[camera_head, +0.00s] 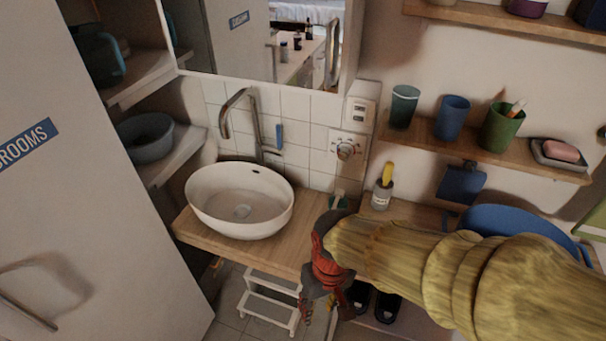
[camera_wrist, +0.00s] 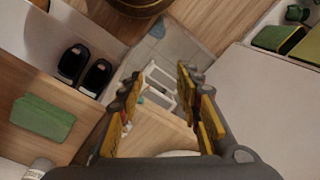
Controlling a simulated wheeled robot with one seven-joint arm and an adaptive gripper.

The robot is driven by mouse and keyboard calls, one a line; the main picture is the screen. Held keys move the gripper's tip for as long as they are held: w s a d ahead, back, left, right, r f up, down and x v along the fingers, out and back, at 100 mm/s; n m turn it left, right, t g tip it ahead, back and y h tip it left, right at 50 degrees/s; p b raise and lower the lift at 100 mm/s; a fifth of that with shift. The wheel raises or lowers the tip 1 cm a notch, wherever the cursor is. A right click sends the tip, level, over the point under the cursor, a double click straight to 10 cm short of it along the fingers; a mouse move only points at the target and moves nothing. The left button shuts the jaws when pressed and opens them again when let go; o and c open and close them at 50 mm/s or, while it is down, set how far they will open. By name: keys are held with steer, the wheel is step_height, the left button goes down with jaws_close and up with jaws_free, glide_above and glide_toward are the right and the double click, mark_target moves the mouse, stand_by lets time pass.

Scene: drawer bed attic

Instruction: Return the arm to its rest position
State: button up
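My arm reaches in from the lower right in the head view, with a yellow sleeve-like cover and a red wrist. My gripper (camera_head: 320,300) points down in front of the wooden sink counter (camera_head: 290,243), and its fingers are partly hidden there. In the wrist view my gripper (camera_wrist: 158,80) has its two yellow-padded fingers apart. Nothing is held between them; the white step stool (camera_wrist: 159,88) shows through the gap, well below.
A white basin (camera_head: 240,200) with a tap stands left of my arm. Cups, including a blue cup (camera_head: 452,118), stand on the wall shelf. A blue tub (camera_head: 520,225) is behind my arm. Black shoes (camera_wrist: 85,70) lie below. A white door (camera_head: 90,200) fills the left.

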steer(key=s+d+r+m+t, duration=0.1)
steer(key=d+r+m+t, duration=0.2)
steer(key=d+r, duration=1.1)
step_height(320, 180, up, 3)
steer(key=t, duration=0.3)
steer(key=shift+s+d+f+m+h+p, duration=0.2)
steer(key=shift+d+m+h+p, duration=0.15)
steer(key=shift+m+h, duration=0.05)
steer(key=shift+o, duration=0.4)
steer(key=shift+d+r, duration=0.1)
steer(key=shift+d, duration=0.2)
steer(key=o, duration=0.4)
steer(key=shift+d, duration=0.1)
